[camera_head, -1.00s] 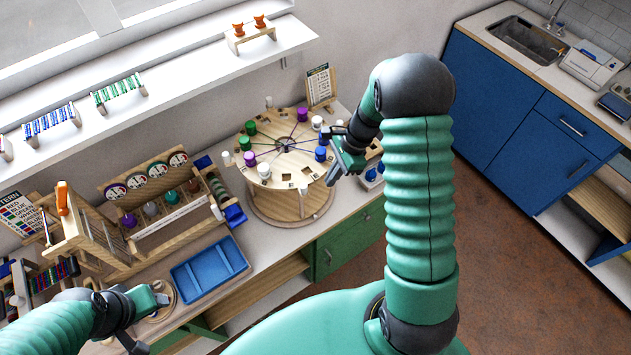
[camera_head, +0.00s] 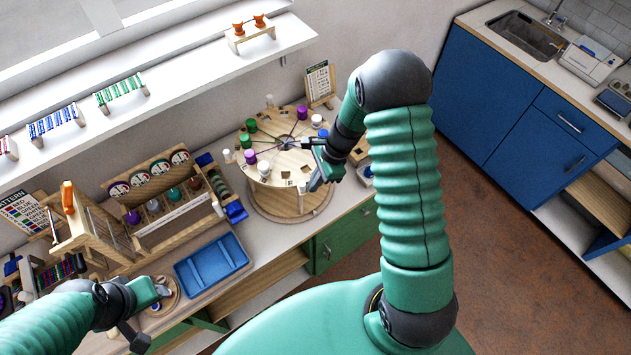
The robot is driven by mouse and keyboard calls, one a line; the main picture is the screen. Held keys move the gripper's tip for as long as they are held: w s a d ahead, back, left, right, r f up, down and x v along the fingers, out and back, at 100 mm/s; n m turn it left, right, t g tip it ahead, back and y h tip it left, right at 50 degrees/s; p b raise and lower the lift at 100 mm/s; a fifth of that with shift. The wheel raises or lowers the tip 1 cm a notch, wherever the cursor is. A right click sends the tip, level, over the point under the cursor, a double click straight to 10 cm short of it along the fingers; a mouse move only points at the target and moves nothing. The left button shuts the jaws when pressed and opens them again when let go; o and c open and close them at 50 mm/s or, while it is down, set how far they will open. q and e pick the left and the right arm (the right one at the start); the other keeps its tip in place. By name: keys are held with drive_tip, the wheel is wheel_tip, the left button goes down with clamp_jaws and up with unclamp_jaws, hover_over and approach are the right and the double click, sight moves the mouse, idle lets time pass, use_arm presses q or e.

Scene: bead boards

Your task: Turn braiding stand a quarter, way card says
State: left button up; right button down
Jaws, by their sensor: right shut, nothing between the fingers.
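The braiding stand (camera_head: 270,190) is a round pale wooden disc on a round base at the back of the counter. Green, purple, white and blue bobbins sit around its rim, with dark threads meeting at the centre. A small printed card (camera_head: 318,82) stands in a wooden holder behind it; its print is too small to read. My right gripper (camera_head: 316,184) is shut and empty at the disc's front right edge, hiding part of that rim; I cannot tell whether it touches. My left gripper (camera_head: 163,290) is at the lower left, away from the stand, its jaw gap unclear.
A blue tray (camera_head: 212,266) lies on the counter left of the stand's front. A wooden rack (camera_head: 150,205) with bobbins and round dials stands left of the stand. A wooden frame with an orange clip (camera_head: 68,197) and a pattern card (camera_head: 22,212) are farther left.

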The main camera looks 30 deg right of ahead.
drive_tip(key=w+a+m+t+h, duration=0.1)
drive_tip(key=w+a+m+t, duration=0.1)
drive_tip(key=a+m, duration=0.3)
drive_tip(key=shift+w+a+m, duration=0.35)
drive_tip(key=shift+a+m, duration=0.05)
drive_tip(key=shift+a, duration=1.45)
drive_tip(key=shift+d, duration=0.1)
